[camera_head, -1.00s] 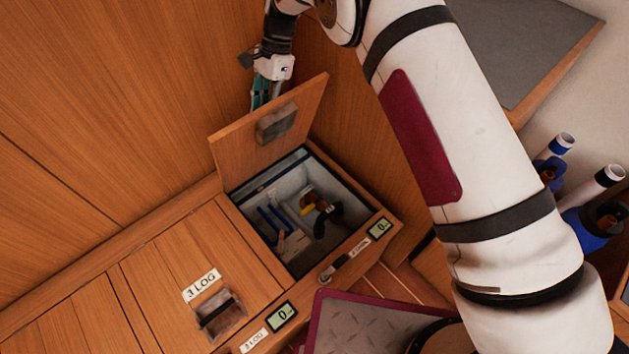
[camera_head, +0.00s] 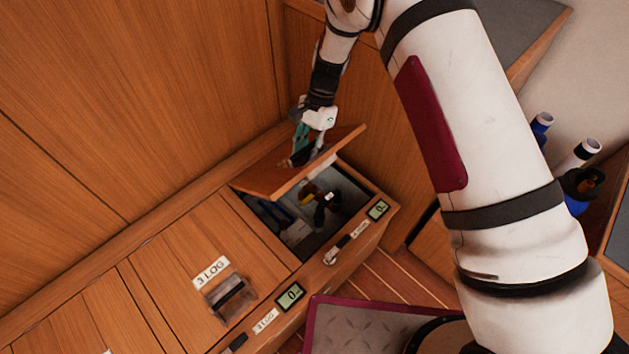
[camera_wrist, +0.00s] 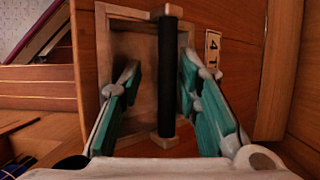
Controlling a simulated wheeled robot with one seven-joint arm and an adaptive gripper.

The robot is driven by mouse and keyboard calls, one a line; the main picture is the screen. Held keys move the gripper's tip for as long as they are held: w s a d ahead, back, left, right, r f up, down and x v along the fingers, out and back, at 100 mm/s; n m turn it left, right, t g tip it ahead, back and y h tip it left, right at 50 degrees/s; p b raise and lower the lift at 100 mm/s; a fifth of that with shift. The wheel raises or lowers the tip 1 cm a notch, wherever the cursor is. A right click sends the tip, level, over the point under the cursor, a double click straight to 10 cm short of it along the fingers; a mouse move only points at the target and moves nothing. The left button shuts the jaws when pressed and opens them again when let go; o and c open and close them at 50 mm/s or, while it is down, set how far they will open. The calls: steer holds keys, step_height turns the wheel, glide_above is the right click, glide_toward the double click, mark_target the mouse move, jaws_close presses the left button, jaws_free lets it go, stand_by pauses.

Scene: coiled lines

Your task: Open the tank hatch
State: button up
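The tank hatch (camera_head: 268,180) is a wooden lid hinged at the back of an open compartment (camera_head: 311,240). It is tilted part-way up, with the opening showing below its front edge. My gripper (camera_head: 303,155) is at the lid's upper face in the head view. In the wrist view, my gripper's teal fingers (camera_wrist: 159,65) are spread on either side of a black handle bar (camera_wrist: 168,110) in a recessed box. A gap shows between the left finger and the bar; the right finger is close to it, and contact cannot be told.
A shut lid (camera_head: 190,255) marked 3 LOG, with its own handle (camera_head: 230,297), lies to the left. Small displays (camera_head: 378,209) line the front edge. Blue and dark items (camera_head: 318,200) lie inside the compartment. A wooden wall stands behind.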

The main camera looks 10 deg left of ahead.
mark_target(317, 168)
steer(key=shift+s+d+f+b, duration=0.1)
steer(key=shift+s+d+f, duration=0.25)
steer(key=shift+d+f, duration=0.25)
steer(key=shift+s+d+f+b, duration=0.1)
steer(key=shift+s+d+f, duration=0.25)
steer(key=shift+f, duration=0.5)
steer(key=shift+s+d+f+b, duration=0.1)
steer(key=shift+s+d+f, duration=0.25)
steer(key=shift+d+f, duration=0.25)
steer(key=shift+a+f, duration=0.1)
steer(key=w+r+p, duration=0.2)
steer(key=w+r, duration=0.6)
steer(key=r, duration=0.5)
steer(key=shift+a+r, duration=0.25)
steer(key=shift+r, duration=0.1)
